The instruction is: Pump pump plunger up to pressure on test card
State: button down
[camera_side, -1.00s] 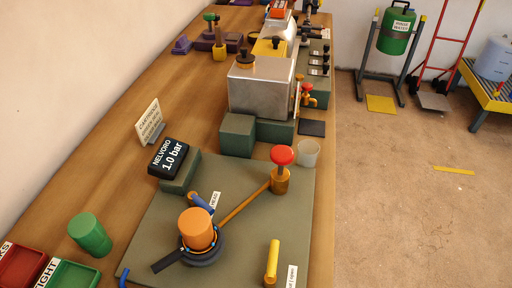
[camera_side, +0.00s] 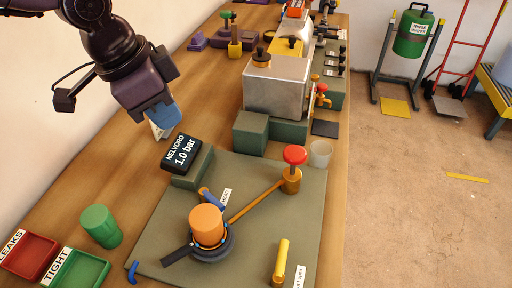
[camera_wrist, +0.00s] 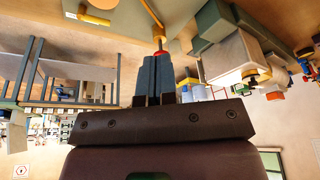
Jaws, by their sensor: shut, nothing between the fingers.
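The pump plunger has a red knob (camera_side: 294,155) on a brass-coloured body (camera_side: 291,181) at the right of the green-grey mat. The knob looks raised above the body. In the wrist view the red knob (camera_wrist: 161,52) shows just past my fingertips. My gripper (camera_side: 168,118), with blue fingers, hangs at upper left, well apart from the plunger. Its fingers are together and empty in the wrist view (camera_wrist: 154,60). A pale card (camera_side: 157,131), likely the test card, is mostly hidden behind the fingers. A black display (camera_side: 181,151) reads "NELVORO 1.0 bar".
An orange cylinder (camera_side: 207,225) sits in a dark ring on the mat (camera_side: 254,170), joined to the pump by a brass pipe (camera_side: 255,203). A yellow lever (camera_side: 281,262) stands in front. A steel tank (camera_side: 277,87) is behind. A green cylinder (camera_side: 101,226) and trays are at left.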

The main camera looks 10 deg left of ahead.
jog(key=w+d+f+m+h, duration=0.2)
jog(key=w+d+f+m, duration=0.15)
jog(key=d, duration=0.45)
jog(key=w+d+f+m+h, duration=0.1)
jog(key=w+d+f+m, duration=0.25)
jog(key=d, duration=0.45)
notch_tip(320, 180, up, 5)
jog(key=m+t+h, duration=0.2)
jog(key=m+t, duration=0.1)
send_over(295, 154)
jog(key=shift+d+f, duration=0.1)
jog(key=shift+f, duration=0.1)
jog(key=shift+f, duration=4.45)
jog(key=shift+f, duration=0.1)
jog(key=shift+f, duration=0.3)
